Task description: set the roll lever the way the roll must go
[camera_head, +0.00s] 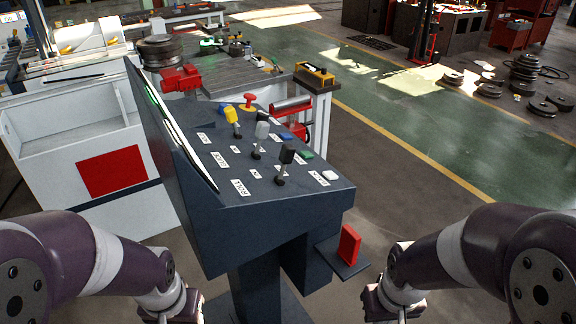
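A dark grey control console (255,215) stands in front of me with a sloping top. Three levers rise from it: a yellow-knobbed one (231,115) at the back, a light grey one (262,130) in the middle and a black one (287,153) nearest me. The black lever stands near upright, its knob leaning slightly right of its foot. A white label that seems to read ROLL (240,187) lies left of its row. My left gripper (172,309) and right gripper (394,302) are low at the bottom edge, apart from the console; their fingers are not clear.
A red button (249,101), blue (286,136), green (306,154) and white (330,175) buttons sit on the console. A red block (349,244) stands on a side shelf at the right. A slanted panel (165,120) rises along the console's left side.

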